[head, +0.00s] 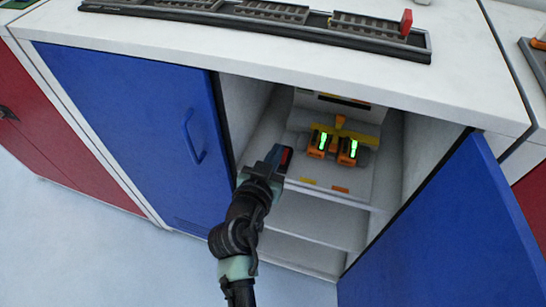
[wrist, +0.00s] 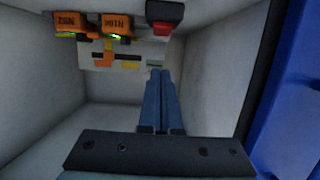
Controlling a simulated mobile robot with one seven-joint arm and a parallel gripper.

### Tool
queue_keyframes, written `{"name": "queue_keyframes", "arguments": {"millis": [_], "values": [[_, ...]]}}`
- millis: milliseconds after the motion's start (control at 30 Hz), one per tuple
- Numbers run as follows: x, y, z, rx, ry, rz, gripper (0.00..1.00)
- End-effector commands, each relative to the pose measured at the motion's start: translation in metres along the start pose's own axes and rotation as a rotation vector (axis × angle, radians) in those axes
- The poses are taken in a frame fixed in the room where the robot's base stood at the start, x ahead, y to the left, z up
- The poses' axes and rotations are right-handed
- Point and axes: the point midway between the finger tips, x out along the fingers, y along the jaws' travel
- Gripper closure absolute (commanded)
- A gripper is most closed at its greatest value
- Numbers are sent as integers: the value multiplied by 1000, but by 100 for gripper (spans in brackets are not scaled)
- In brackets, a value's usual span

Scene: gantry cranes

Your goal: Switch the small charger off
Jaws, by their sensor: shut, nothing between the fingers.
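The small charger (head: 307,178) stands on a shelf inside the open cabinet in the head view. Two orange units (head: 319,143) with lit green displays sit in it side by side. A red switch (head: 287,156) in a dark housing is at its left, partly hidden by my gripper (head: 277,153). In the wrist view the red switch (wrist: 165,11) is at the top, and the orange units (wrist: 116,25) are left of it. My gripper (wrist: 158,72) is shut and empty, its blue-grey fingertips close to the switch. I cannot tell whether they touch it.
The blue right door (head: 450,235) stands open; the blue left door (head: 135,125) is shut. The cabinet side walls are close around my arm. A lower shelf (head: 315,220) looks empty. A model track (head: 270,15) lies on the white top (head: 450,75).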

Motion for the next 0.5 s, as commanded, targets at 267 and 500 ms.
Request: {"name": "queue_keyframes", "arguments": {"millis": [267,500], "values": [[-63,-2,17,-2,-6,-4,100],[-91,-1,20,-2,-4,-3,100]]}}
